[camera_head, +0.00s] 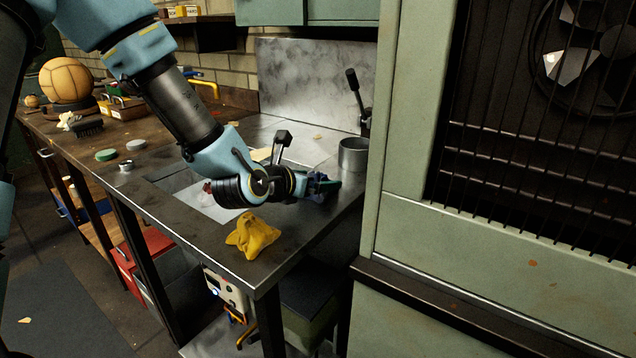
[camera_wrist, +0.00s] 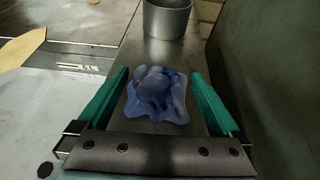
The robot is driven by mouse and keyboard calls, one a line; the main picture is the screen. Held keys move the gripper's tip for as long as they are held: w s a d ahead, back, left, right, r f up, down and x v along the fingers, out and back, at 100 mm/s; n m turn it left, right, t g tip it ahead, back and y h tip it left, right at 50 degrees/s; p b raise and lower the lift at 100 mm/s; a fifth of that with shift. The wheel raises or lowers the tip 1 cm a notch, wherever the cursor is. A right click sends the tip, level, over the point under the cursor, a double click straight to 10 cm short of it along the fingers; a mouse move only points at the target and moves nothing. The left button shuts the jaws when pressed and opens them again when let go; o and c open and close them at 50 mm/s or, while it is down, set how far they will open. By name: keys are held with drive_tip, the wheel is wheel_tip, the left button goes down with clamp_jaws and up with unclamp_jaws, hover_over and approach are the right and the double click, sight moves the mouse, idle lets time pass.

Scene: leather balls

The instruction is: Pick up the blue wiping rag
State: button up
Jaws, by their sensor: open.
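The blue wiping rag (camera_wrist: 157,96) lies crumpled on the metal bench top in the wrist view. It sits between the two green fingers of my gripper (camera_wrist: 160,98), which are apart with a gap on each side of the rag. In the head view my gripper (camera_head: 325,184) is low over the right end of the bench, and only a little of the blue rag (camera_head: 318,198) shows beside the fingers. I cannot tell how far the fingertips are above the bench.
A grey metal cup (camera_head: 353,154) stands just beyond the rag. A yellow rag (camera_head: 252,236) lies near the bench's front edge. A green cabinet (camera_head: 412,120) rises close on the right. A lever (camera_head: 357,95) stands behind the cup.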

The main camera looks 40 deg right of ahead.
drive_tip(key=shift+w+d+f, duration=0.2)
drive_tip(key=shift+d+f, duration=0.05)
drive_tip(key=shift+d, duration=0.3)
drive_tip(key=c, duration=1.3)
